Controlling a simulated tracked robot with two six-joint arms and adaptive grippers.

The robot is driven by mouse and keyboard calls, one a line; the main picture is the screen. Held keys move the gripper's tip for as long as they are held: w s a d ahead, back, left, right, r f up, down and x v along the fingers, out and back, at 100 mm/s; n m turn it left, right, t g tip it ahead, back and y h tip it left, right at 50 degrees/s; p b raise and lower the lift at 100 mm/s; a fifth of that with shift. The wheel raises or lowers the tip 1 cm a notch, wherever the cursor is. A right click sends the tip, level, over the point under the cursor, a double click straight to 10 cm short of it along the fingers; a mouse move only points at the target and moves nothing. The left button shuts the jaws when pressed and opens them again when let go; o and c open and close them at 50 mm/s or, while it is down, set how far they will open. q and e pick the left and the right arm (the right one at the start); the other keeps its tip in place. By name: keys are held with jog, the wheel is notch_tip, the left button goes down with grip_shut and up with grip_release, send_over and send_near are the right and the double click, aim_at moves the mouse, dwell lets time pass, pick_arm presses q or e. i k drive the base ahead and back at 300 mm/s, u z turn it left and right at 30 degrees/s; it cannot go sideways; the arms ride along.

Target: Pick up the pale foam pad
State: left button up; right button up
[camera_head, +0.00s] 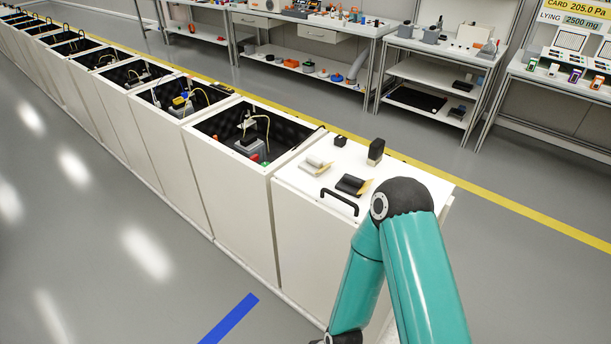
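A pale, cream-coloured block (316,165), which looks like the foam pad, lies on the white top of the nearest closed cabinet (300,184), towards its left back part. Nothing touches it from above. My teal arm rises from the bottom right and bends at a black elbow in front of the cabinet's right side. Its forearm goes down to the bottom edge, where a dark joint is cut off. Neither of my grippers shows.
A black pad with a tan edge (353,185), a small dark block (340,141) and a taller dark block (375,151) share the cabinet top. A black handle (339,201) sits at its front. Open cabinets with wired devices (255,140) run left. Grey floor is free in front.

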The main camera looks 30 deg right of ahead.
aim_at(315, 166)
jog(key=z, duration=0.15)
jog(key=i, duration=0.85)
